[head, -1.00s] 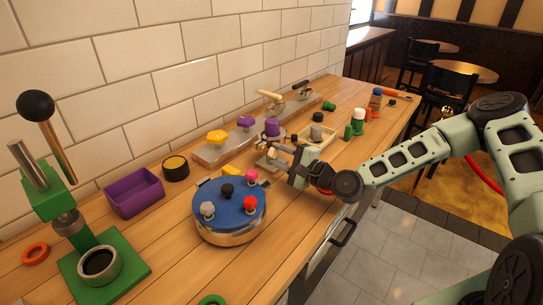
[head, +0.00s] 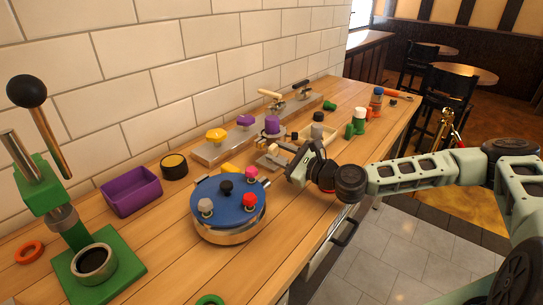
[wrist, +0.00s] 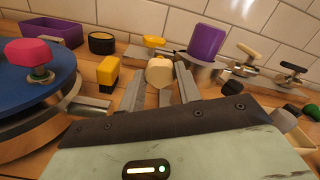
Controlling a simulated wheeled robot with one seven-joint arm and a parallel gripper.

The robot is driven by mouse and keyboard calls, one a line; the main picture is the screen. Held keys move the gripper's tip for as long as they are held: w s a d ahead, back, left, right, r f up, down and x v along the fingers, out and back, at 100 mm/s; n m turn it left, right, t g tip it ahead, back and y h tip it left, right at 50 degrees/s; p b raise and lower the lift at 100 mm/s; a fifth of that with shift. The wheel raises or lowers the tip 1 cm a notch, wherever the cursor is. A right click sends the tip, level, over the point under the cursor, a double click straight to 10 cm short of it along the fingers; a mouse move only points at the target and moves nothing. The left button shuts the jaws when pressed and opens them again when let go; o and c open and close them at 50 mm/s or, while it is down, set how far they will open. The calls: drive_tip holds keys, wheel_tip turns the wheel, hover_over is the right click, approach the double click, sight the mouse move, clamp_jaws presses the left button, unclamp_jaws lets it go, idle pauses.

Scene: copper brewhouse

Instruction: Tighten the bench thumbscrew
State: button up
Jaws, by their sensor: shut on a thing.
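A cream thumbscrew head (wrist: 160,71) stands between my fingers in the wrist view. In the head view the cream head (head: 273,149) shows just left of my fingers, above a small metal fitting (head: 265,161) on the bench. My gripper (wrist: 160,78) is shut on the cream head, one finger on each side; it also shows in the head view (head: 280,158). The thumbscrew's shank is hidden, so I cannot tell how far in it sits.
A blue-topped round pot (head: 233,200) with several knobs stands close left, a yellow-topped piece (wrist: 108,71) beside it. Behind, a metal rail (head: 211,151) carries yellow and purple knobs and levers. A tray (head: 322,135) and bottles (head: 376,98) stand to the right.

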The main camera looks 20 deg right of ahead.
drive_tip(key=shift+d+f+m, duration=0.1)
drive_tip(key=shift+m, duration=0.9)
drive_tip(key=o, duration=0.7)
drive_tip(key=shift+m, duration=0.4)
drive_tip(key=shift+o, duration=1.3)
drive_tip(key=shift+b+v, duration=0.4)
drive_tip(key=shift+v, duration=2.6)
